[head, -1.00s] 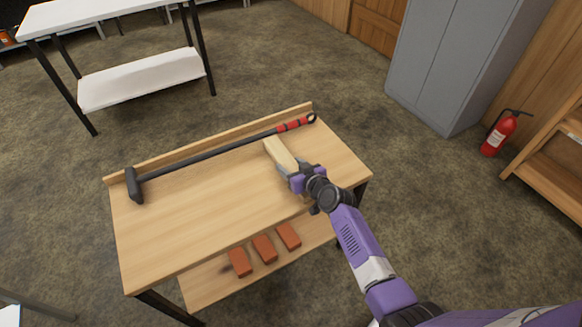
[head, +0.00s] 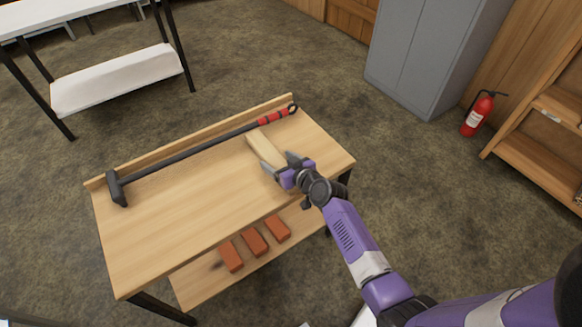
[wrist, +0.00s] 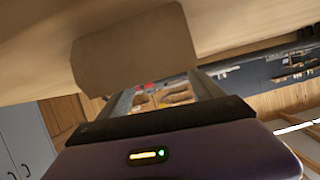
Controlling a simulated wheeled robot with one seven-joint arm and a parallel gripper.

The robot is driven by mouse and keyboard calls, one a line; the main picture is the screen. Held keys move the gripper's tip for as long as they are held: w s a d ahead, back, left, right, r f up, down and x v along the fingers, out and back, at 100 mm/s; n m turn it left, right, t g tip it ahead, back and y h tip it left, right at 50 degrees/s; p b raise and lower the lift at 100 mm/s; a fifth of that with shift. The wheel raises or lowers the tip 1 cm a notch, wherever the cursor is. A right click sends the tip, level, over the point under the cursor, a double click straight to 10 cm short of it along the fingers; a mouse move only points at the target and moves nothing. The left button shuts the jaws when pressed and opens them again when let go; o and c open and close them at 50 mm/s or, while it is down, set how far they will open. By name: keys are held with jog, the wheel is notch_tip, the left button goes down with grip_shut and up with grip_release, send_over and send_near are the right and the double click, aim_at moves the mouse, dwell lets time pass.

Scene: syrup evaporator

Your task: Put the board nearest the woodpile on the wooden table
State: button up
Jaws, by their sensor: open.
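A pale wooden board (head: 265,149) lies on the top of the wooden table (head: 180,220), near its right end. My gripper (head: 282,166) is at the board's near end, low over the table, with its fingers apart. In the wrist view, the board's end (wrist: 135,50) shows large just past the fingers (wrist: 165,95). I cannot tell whether a finger still touches it. No woodpile can be made out in the head view.
A long black sledgehammer (head: 190,157) with a red grip lies along the table's back edge. Several red bricks (head: 254,242) are on the lower shelf. A grey cabinet (head: 430,50) and a fire extinguisher (head: 478,114) stand beyond. The table's left front is clear.

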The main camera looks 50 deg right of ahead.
jog(key=v, duration=0.9)
jog(key=shift+s+r, duration=0.15)
jog(key=s+a+r+n, duration=0.1)
jog(key=s+a+r, duration=0.1)
jog(key=s+a, duration=1.35)
jog(key=s+a+r+n+t+y, duration=0.1)
jog(key=s+a+r, duration=0.2)
jog(key=s+r, duration=0.4)
jog(key=s+a+r+n+y, duration=0.1)
jog(key=s+a+r+y, duration=0.1)
jog(key=s+a+r, duration=0.2)
notch_tip(320, 180, up, 4)
jog(key=s, duration=0.3)
jog(key=shift+n+t, duration=0.4)
